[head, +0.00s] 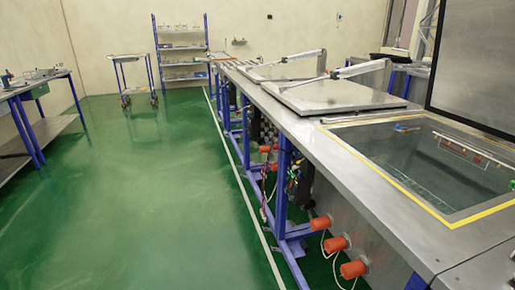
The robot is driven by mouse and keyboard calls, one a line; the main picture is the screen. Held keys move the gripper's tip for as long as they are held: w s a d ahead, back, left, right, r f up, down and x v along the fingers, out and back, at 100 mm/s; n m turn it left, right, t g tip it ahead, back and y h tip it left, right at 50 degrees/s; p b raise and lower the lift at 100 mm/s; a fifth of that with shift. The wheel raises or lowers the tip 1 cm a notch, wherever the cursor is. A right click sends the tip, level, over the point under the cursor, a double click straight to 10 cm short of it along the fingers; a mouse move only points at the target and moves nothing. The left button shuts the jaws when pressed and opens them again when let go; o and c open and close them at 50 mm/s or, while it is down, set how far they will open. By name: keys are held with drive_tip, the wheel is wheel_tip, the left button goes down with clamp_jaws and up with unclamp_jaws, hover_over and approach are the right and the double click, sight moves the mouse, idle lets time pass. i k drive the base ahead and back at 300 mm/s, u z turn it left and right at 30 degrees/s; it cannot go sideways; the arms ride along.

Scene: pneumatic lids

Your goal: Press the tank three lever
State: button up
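A row of tanks runs along a long steel bench (352,192) on the right in the head view. The nearest tank (430,165) has a yellow border and no lid over its opening. Behind it a flat grey lid (343,96) lies over a tank, with a pale lid arm (362,68) on it. A farther lid (279,69) lies beyond, with its own arm (303,55). I cannot make out a lever for certain, nor tell which tank is number three. My gripper is not in view.
Open green floor (150,200) lies left of the bench. Several orange-red caps (337,244) and loose hoses stick out under its front. A left workbench (37,95), a small trolley (135,78) and a blue-framed shelf (181,50) stand around the room.

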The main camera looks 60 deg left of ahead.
sight(275, 146)
drive_tip(key=u, duration=1.95)
drive_tip(key=k, duration=0.65)
drive_tip(key=z, duration=0.2)
drive_tip(key=i, duration=1.25)
drive_tip(key=u, duration=0.35)
